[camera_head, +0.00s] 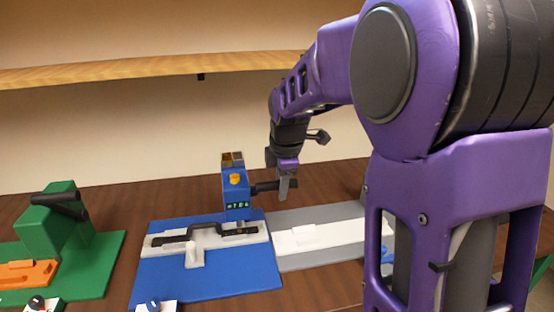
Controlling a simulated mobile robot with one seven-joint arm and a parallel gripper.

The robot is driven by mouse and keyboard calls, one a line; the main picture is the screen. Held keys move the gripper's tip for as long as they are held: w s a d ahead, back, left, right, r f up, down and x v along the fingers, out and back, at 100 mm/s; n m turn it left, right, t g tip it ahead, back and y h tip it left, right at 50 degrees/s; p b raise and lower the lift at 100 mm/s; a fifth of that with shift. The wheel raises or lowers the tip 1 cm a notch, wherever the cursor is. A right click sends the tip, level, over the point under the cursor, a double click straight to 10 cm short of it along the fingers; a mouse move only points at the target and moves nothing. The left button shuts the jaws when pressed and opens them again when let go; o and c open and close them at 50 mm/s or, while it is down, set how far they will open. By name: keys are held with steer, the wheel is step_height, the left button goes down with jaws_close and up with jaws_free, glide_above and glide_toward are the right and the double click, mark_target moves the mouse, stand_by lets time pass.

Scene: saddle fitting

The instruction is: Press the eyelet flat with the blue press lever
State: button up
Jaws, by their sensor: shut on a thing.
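The blue press (236,197) stands at the back of a blue base plate (255,284), with a yellow part on its front and a small lit display. Its dark lever (266,187) sticks out to the right. My gripper (285,188) is at the lever's outer end, fingers pointing down, shut on the lever. A dark strap-like piece (205,233) lies on the pale fixture in front of the press. The eyelet is too small to make out.
A green press (55,222) with a dark handle and an orange block (28,273) stand at left on a green plate. A grey plate with a white block (318,236) lies at right. A wooden shelf (140,69) runs above. My arm covers the right side.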

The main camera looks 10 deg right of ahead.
steer(key=shift+w+a+r, duration=0.2)
steer(key=shift+w+r, duration=0.8)
steer(key=shift+r, duration=0.25)
steer(key=shift+w+d+r, duration=0.15)
steer(key=shift+w+r, duration=0.65)
steer(key=shift+r, duration=0.15)
steer(key=shift+o, duration=0.4)
steer(key=shift+r, duration=0.1)
steer(key=o, duration=0.8)
steer(key=shift+w+d, duration=0.1)
steer(key=shift+f, duration=0.2)
